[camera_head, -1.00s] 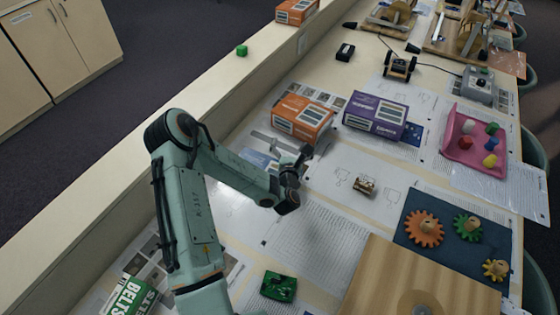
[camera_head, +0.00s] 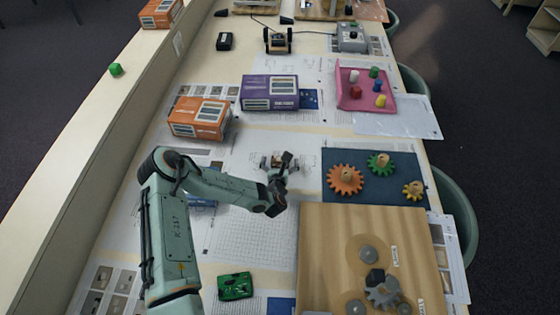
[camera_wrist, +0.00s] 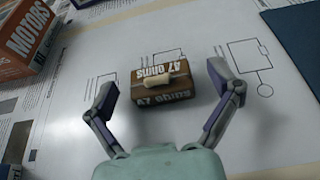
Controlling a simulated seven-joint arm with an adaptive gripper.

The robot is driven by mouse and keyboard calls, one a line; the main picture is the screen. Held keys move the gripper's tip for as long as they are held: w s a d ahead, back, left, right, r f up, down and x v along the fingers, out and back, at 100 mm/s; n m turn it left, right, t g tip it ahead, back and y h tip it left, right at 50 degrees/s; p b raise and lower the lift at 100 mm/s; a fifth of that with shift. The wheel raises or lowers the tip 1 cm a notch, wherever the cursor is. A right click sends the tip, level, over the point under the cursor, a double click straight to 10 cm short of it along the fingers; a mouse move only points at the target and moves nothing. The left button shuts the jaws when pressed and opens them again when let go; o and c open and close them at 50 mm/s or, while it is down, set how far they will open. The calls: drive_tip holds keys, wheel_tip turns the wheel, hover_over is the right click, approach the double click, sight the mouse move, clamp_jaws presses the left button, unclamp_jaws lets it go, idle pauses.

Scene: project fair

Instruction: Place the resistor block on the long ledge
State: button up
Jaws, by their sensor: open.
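The resistor block is a small brown block labelled "47 ohms" with a pale resistor shape on top. It lies on printed paper in the wrist view (camera_wrist: 165,95). In the head view, the block (camera_head: 277,161) is partly hidden by my gripper (camera_head: 280,164). In the wrist view, my gripper (camera_wrist: 162,78) is open, with one finger on each side of the block and gaps to both. The long ledge (camera_head: 100,150) is the raised pale strip along the left side of the table.
Another orange box (camera_head: 199,118) and a purple box (camera_head: 269,92) stand beyond the block. A wooden gear board (camera_head: 330,250) and a blue gear mat (camera_head: 340,197) lie right.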

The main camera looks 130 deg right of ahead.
drive_tip(key=c, duration=1.3)
drive_tip(key=shift+r, duration=0.1)
